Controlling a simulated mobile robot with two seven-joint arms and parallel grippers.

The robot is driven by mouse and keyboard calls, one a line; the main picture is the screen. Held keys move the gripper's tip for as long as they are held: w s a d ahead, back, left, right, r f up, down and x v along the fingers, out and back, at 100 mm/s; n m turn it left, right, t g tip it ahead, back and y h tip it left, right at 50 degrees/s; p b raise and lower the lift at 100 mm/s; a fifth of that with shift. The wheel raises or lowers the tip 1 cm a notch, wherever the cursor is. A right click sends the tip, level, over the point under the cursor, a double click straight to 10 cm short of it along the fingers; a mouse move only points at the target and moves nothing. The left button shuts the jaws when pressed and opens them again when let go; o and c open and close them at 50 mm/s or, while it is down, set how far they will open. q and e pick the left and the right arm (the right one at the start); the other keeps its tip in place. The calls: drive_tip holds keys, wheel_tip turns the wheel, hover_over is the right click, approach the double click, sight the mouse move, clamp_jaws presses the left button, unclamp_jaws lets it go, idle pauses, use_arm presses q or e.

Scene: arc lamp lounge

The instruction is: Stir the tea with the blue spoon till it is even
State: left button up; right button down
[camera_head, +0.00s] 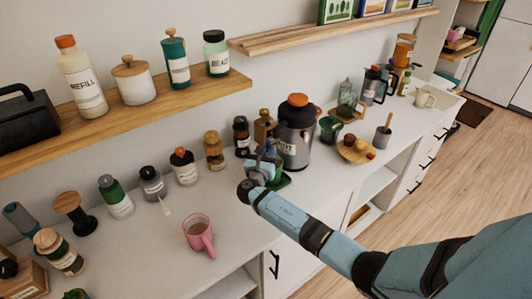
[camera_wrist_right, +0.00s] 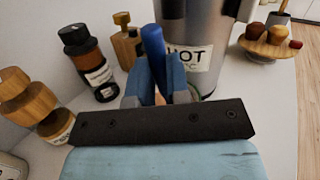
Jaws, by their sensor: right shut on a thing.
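My right gripper (camera_head: 262,172) is at the back of the counter, in front of the large grey flask. In the right wrist view its fingers (camera_wrist_right: 160,95) are shut on the blue spoon (camera_wrist_right: 152,42), whose handle stands up between them. The spoon's lower end is hidden by the gripper. A green vessel (camera_head: 283,181) shows partly behind the gripper; its inside is hidden. A pink mug (camera_head: 198,232) with brownish contents stands apart, nearer the front edge; I cannot tell whether that is the tea. My left gripper is not in view.
The grey flask (camera_head: 295,137) with an orange lid stands close behind my right gripper. Several jars and bottles line the wall to the left, including a wooden mill (camera_head: 213,151). A round wooden board (camera_head: 356,150) with small items is to the right.

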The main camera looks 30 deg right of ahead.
drive_tip(key=shift+r, duration=0.2)
drive_tip(key=shift+r+p, duration=0.95)
drive_tip(key=shift+p, duration=0.1)
wheel_tip(320, 180, up, 5)
drive_tip(key=p, duration=0.4)
drive_tip(key=shift+r+p, duration=0.2)
drive_tip(key=shift+p, duration=0.15)
wheel_tip(320, 180, up, 5)
drive_tip(key=p, duration=0.4)
